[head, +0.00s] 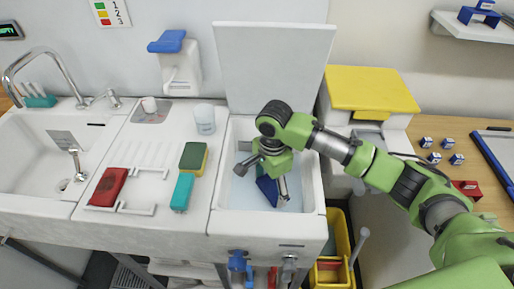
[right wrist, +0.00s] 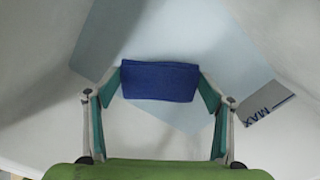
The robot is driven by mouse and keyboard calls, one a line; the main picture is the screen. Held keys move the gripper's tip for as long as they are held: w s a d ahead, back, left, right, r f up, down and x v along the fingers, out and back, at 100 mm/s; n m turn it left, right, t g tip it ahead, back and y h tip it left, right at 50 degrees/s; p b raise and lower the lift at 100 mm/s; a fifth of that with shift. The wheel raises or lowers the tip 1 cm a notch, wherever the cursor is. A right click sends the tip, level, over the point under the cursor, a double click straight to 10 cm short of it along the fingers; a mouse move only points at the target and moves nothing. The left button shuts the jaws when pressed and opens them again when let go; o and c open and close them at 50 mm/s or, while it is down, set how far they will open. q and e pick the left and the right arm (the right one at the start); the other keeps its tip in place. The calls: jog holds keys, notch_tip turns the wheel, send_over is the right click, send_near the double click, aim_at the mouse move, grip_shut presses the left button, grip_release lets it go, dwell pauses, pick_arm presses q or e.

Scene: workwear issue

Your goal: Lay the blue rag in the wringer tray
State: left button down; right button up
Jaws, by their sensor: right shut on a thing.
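The blue rag (head: 267,189) is a folded dark blue block, low inside the right-hand basin (head: 221,190) of the white sink unit. In the right wrist view the rag (right wrist: 160,80) spans the gap between the teal finger pads. My right gripper (head: 262,181) reaches down into this basin and is shut on the rag. The gripper also shows in the right wrist view (right wrist: 161,84). It partly hides the rag in the head view. I cannot tell for certain which part is the wringer tray; a ribbed white drainboard (head: 158,160) lies left of the basin. My left gripper is out of view.
A red block (head: 107,187), a green-and-yellow sponge (head: 193,157), a teal block (head: 182,192) and a white cup (head: 204,119) stand on the drainboard. A raised white lid (head: 275,65) stands behind the basin. A yellow bucket (head: 341,232) is on the floor at right.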

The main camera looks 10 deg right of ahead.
aim_at(270, 189)
jog(key=shift+r, duration=0.4)
notch_tip(270, 189, up, 14)
jog(key=r+p, duration=0.1)
jog(key=p, duration=1.2)
jog(key=s+d+n+b, duration=0.2)
jog(key=s+n+b, duration=0.4)
jog(key=s+n, duration=0.1)
jog(key=s+d+f+n+b, duration=0.1)
jog(key=s+d+n+b, duration=0.1)
jog(key=s+n+b, duration=0.4)
jog(key=shift+s+d+n+b, duration=0.35)
jog(key=shift+d+n+b, duration=0.1)
jog(key=shift+n, duration=0.25)
